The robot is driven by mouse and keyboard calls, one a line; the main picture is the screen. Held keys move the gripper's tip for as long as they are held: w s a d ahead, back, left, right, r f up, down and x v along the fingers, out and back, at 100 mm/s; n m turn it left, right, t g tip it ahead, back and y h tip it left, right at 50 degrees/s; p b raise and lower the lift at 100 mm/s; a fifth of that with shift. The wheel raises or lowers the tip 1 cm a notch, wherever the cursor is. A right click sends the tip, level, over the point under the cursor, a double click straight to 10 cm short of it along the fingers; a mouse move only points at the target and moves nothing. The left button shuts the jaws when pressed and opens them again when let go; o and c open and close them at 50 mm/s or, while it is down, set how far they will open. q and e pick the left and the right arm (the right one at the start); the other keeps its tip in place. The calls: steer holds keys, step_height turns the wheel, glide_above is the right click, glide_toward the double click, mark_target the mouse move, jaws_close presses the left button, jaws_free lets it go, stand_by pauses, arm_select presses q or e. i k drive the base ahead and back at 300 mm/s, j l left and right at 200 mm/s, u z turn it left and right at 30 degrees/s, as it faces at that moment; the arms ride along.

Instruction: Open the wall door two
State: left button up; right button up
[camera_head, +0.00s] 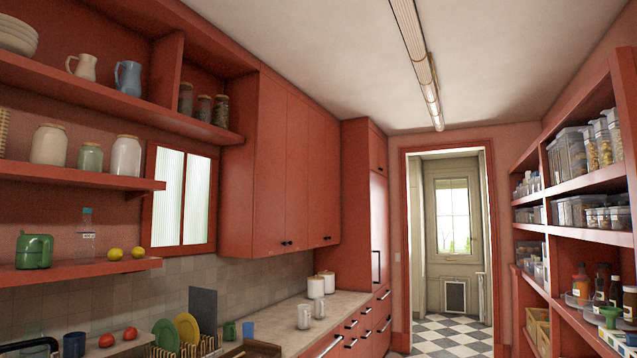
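Red wall cabinet doors hang above the counter, left of the picture's middle. The near door (270,165) and the door beside it (297,170) meet at a pair of small dark handles (287,243). Farther along, more doors (323,180) have another pair of dark handles (328,238) low on them. All these doors look shut and flush. No label shows which one is door two. Neither of my grippers is in view.
A counter (340,308) with white canisters (316,287) and glass jars (304,316) runs below the wall cabinets. A tall red cabinet (358,200) stands beyond. Open red shelving (590,240) lines the right. An open doorway (403,230) and checkered floor (450,336) lie ahead.

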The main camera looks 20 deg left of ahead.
mark_target(317, 238)
steer(key=i, duration=4.8)
steer(key=l+z, duration=0.05)
steer(key=l, duration=0.15)
